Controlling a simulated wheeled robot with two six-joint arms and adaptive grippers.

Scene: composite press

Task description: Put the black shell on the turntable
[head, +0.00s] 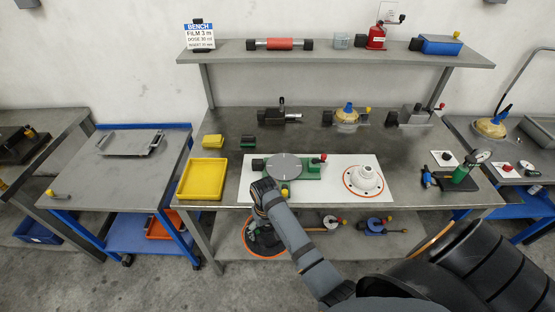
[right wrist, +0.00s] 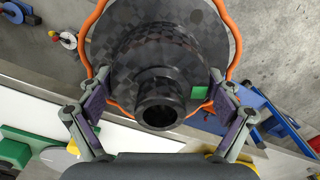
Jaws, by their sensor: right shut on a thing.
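The black shell (right wrist: 135,60) has a checkered carbon look, a round neck, a green square mark and an orange edge. My right gripper (right wrist: 158,108) is shut on it, with a finger on each side of the neck. In the head view the shell (head: 262,238) hangs below my right gripper (head: 262,196), at the bench's front edge, partly hidden by my arm. The turntable (head: 284,167) is a grey disc on a green base, empty, just behind and to the right of the gripper. My left gripper is not in view.
Several tools stand at the back of the bench. The lower shelf (head: 340,240) holds reels. A blue cart (head: 130,168) stands at left.

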